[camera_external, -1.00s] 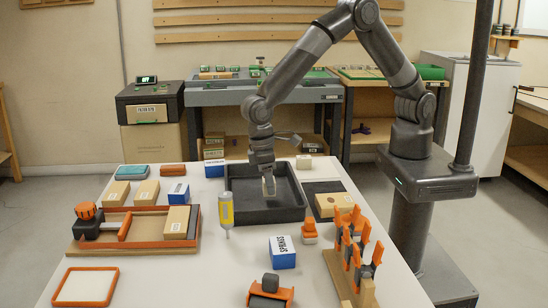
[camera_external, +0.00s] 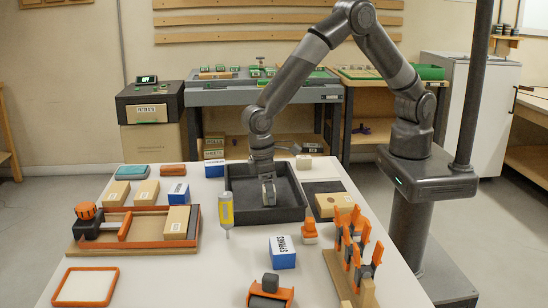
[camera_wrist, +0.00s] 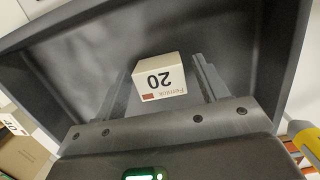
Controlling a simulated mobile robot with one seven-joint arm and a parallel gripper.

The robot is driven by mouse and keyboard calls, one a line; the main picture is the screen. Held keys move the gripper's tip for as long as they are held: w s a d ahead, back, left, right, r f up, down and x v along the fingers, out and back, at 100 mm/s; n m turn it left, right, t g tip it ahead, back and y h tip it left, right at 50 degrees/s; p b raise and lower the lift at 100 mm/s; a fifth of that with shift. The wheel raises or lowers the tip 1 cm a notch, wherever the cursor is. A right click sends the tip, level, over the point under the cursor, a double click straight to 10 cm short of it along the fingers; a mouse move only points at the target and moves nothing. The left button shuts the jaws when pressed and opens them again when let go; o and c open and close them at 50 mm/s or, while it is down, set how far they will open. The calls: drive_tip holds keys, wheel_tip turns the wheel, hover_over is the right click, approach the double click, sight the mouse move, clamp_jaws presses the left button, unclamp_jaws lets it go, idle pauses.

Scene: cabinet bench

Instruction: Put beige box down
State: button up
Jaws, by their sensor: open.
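The beige box (camera_wrist: 160,78), with a "20" label, sits inside the dark grey tray (camera_wrist: 245,22) in the wrist view. My gripper (camera_wrist: 163,80) is open, with one finger on each side of the box and a gap visible beside it. In the external view my gripper (camera_external: 268,192) points down into the tray (camera_external: 285,214), low near its floor. The box is mostly hidden behind the fingers there.
An orange clamp rack (camera_external: 352,250) and blue-white box (camera_external: 282,252) are nearer the front.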

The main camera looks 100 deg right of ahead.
wheel_tip(320, 180, up, 12)
drive_tip(key=w+f, duration=0.1)
drive_tip(key=w, duration=0.1)
drive_tip(key=s+d+r+t, duration=0.2)
drive_tip(key=s+d+r, duration=0.2)
drive_tip(key=d+r, duration=0.45)
drive_tip(key=s+d+r+t, duration=0.2)
drive_tip(key=s+d+r, duration=0.3)
drive_tip(key=s+r, duration=0.35)
drive_tip(key=s+d+t, duration=0.1)
drive_tip(key=s+d, duration=0.3)
drive_tip(key=s, duration=0.5)
drive_tip(key=s+d+r+t, duration=0.1)
drive_tip(key=s+d+t, duration=0.1)
drive_tip(key=s+d, duration=0.3)
drive_tip(key=s, duration=0.4)
drive_tip(key=shift+s+d+r, duration=0.15)
drive_tip(key=shift+s+r, duration=0.15)
drive_tip(key=shift+c, duration=0.2)
drive_tip(key=shift+c, duration=1)
